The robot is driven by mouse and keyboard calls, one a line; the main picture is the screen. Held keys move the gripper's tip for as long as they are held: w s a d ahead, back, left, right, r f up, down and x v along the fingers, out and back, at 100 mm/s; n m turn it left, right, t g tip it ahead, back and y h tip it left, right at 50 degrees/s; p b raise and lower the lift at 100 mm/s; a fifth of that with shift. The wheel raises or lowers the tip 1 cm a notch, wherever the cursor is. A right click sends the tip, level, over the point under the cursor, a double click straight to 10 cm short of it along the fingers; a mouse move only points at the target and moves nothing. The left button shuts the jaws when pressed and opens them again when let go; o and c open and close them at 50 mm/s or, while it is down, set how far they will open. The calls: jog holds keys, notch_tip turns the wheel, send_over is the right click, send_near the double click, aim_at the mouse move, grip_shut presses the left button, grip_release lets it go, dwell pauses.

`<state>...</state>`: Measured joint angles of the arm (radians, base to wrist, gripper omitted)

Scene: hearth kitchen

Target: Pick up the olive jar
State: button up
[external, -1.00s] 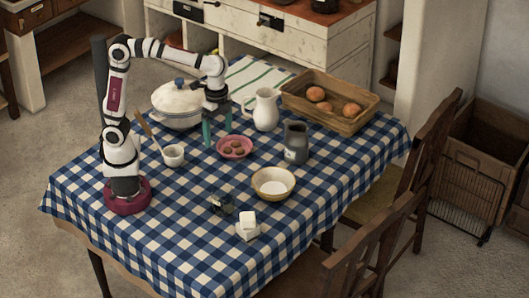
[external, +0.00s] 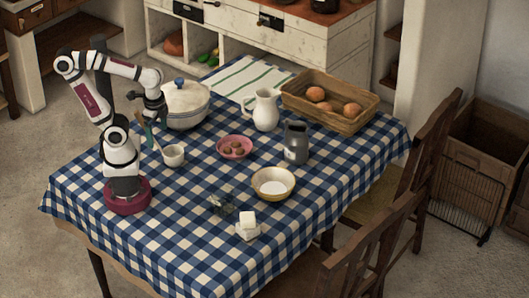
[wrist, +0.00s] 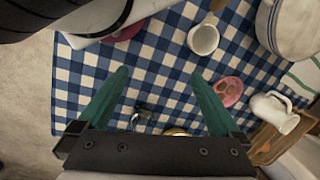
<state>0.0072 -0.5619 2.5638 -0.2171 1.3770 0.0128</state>
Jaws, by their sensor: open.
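The small glass olive jar (external: 221,205) with dark contents stands on the checked tablecloth, left of the butter block. It also shows in the wrist view (wrist: 142,116), low between the fingers and well beyond them, partly cut off by the gripper body. My gripper (external: 148,126) is up above the left part of the table, near the white cup and the pot. Its teal fingers (wrist: 160,73) are spread wide with nothing between them. The jar is apart from the gripper, nearer the front of the table.
A white cup (external: 173,155) with a wooden spoon, a lidded pot (external: 185,104), a pink plate (external: 235,147), a yellow bowl (external: 273,183), a grey jug (external: 296,142), a white pitcher (external: 266,110) and a bread basket (external: 330,102) stand around. A butter block (external: 247,227) is close to the jar. The front left cloth is clear.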

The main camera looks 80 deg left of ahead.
jog(key=m+h, duration=0.3)
jog(key=m, duration=0.5)
send_near(223, 198)
jog(key=s+a+r, duration=0.1)
jog(key=a+r, duration=0.2)
jog(key=a, duration=0.1)
jog(key=shift+t, duration=0.4)
jog(key=f, duration=0.5)
jog(key=d+f, duration=0.1)
jog(key=f, duration=0.4)
jog(key=d+f, duration=0.1)
jog(key=f, duration=0.4)
jog(key=shift+w+f, duration=0.35)
jog(key=shift+w, duration=0.05)
jog(key=c, duration=1.2)
